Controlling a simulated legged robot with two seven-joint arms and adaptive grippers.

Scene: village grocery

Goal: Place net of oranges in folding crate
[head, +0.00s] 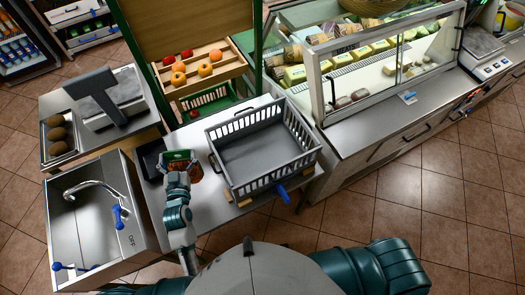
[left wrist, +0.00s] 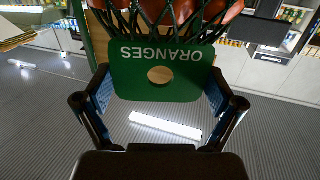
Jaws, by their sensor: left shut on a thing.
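The net of oranges (head: 180,157) has a green label. In the head view it is just left of the grey folding crate (head: 262,143), apart from the crate's floor. My left gripper (head: 177,174) is shut on it. In the left wrist view the net's green header (left wrist: 165,72), with "ORANGES" upside down, sits between the fingers (left wrist: 160,105), with netted oranges above it. The crate is open on top, with slatted walls, and looks empty. My right gripper is out of view; only part of my right arm shows at the bottom right.
The crate stands on a light worktop (head: 222,208). A dark tray (head: 152,158) lies left of the net. A sink (head: 100,215) and a scale (head: 105,95) are on the left. A fruit rack (head: 197,72) stands behind, and a glass display case (head: 365,60) is on the right.

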